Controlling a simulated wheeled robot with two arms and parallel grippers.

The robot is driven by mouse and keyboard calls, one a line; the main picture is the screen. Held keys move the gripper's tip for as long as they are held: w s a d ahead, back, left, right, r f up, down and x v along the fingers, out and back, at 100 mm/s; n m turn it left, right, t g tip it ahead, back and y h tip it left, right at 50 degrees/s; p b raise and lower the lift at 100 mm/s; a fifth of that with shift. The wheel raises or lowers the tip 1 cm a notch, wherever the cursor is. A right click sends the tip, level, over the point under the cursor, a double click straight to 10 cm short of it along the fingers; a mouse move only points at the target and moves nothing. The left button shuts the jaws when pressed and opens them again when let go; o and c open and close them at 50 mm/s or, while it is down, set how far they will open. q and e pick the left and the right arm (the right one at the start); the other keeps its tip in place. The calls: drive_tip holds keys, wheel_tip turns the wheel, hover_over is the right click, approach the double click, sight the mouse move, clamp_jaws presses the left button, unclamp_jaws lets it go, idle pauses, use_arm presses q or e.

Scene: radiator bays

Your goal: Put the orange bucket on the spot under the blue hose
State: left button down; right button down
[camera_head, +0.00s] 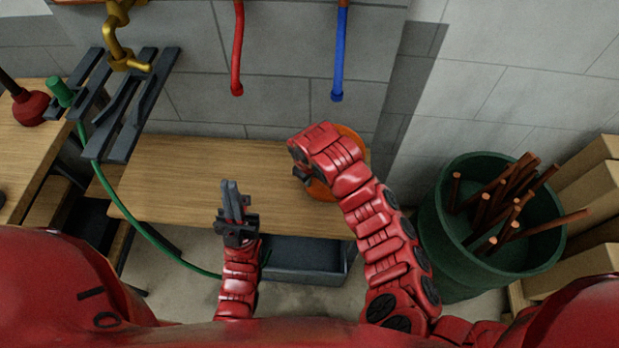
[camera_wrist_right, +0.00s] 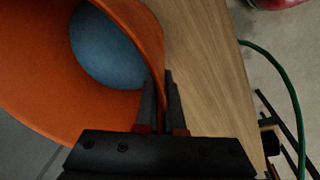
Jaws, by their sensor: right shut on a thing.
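The orange bucket (camera_head: 320,190) is by the right end of the wooden bench, mostly hidden behind my right arm in the head view. In the right wrist view the bucket (camera_wrist_right: 40,90) fills the upper left, with a round blue-grey surface inside it. My right gripper (camera_wrist_right: 163,100) is shut on its rim. I cannot tell whether the bucket touches the bench. The blue hose (camera_head: 339,65) hangs on the wall above that end. The spot under it is hidden by my arm and the bucket. My left gripper (camera_head: 232,200) is empty over the bench's front edge; its finger gap is unclear.
A red hose (camera_head: 238,55) hangs left of the blue one. The bench (camera_head: 175,180) is clear at its left and middle. A green bin (camera_head: 450,255) with rusty rods stands at the right, by cardboard boxes (camera_head: 590,190). A brass tap (camera_head: 118,40), dark rack and green hose are at the left.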

drive_tip(key=c, duration=1)
unclamp_jaws()
drive_tip(key=shift+r, duration=0.1)
